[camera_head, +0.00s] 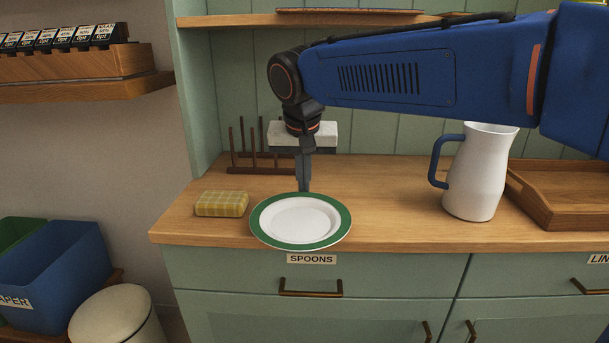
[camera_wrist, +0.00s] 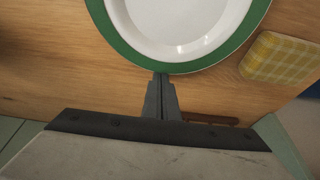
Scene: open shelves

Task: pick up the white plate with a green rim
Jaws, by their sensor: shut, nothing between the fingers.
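The white plate with a green rim (camera_head: 300,220) lies flat on the wooden counter, close to its front edge. In the wrist view the plate (camera_wrist: 185,22) fills the top middle, cut off by the frame's top edge. My gripper (camera_head: 304,188) points down at the far side of the plate's rim. Its fingers are shut together and empty. In the wrist view the fingertips (camera_wrist: 161,76) meet the image of the rim's edge; whether they touch it I cannot tell.
A yellow checked sponge (camera_head: 222,204) lies left of the plate. A wooden peg rack (camera_head: 250,169) stands behind my gripper. A white jug with a blue handle (camera_head: 479,175) and a wooden tray (camera_head: 550,200) stand to the right. The counter between plate and jug is clear.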

